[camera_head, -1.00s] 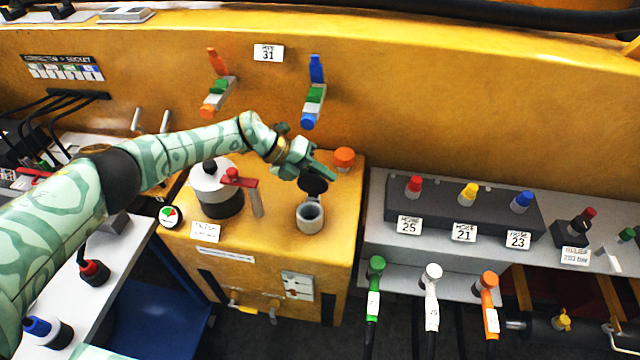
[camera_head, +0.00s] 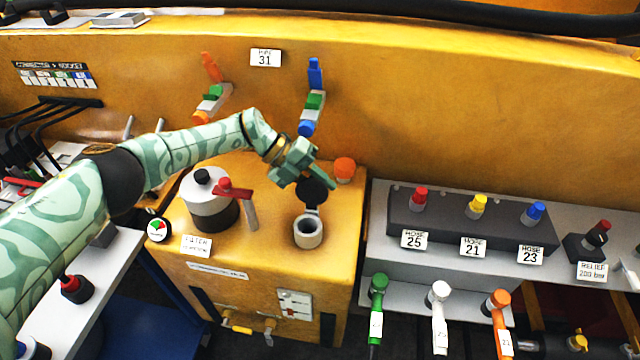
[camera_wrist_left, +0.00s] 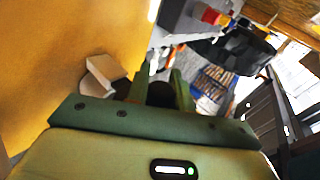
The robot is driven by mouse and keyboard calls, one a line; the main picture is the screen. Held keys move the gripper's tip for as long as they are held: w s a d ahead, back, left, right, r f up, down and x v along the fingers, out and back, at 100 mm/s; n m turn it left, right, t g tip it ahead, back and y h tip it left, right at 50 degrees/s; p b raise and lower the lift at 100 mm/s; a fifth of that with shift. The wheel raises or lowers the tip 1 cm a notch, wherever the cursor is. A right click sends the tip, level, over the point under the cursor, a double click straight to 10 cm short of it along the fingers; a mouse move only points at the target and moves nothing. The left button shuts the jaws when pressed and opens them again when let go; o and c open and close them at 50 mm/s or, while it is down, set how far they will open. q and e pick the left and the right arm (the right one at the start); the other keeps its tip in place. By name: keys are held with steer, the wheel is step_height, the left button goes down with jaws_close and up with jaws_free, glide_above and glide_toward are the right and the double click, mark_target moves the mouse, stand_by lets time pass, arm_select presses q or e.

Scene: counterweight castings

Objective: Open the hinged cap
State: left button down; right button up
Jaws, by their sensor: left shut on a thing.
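The black hinged cap (camera_head: 313,192) stands raised behind the open grey filler neck (camera_head: 308,231), whose round dark mouth shows from above. A small grey hinge links the two. My left gripper (camera_head: 316,173) reaches in from the left and is shut on the cap at its upper edge, partly covering it. In the left wrist view the cap is a dark shape (camera_wrist_left: 161,94) between the two green fingers. My right gripper is not in view.
An orange knob (camera_head: 344,169) stands just right of the cap. A filter canister (camera_head: 210,207) with a red-handled lever (camera_head: 235,193) stands to the left. Blue and orange valve handles hang on the yellow wall behind. A hose block (camera_head: 470,232) is further right.

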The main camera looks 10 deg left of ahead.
arm_select(q)
steer(key=c, duration=1.2)
jaws_free()
steer(key=b+v, duration=0.1)
steer(key=v, duration=1.5)
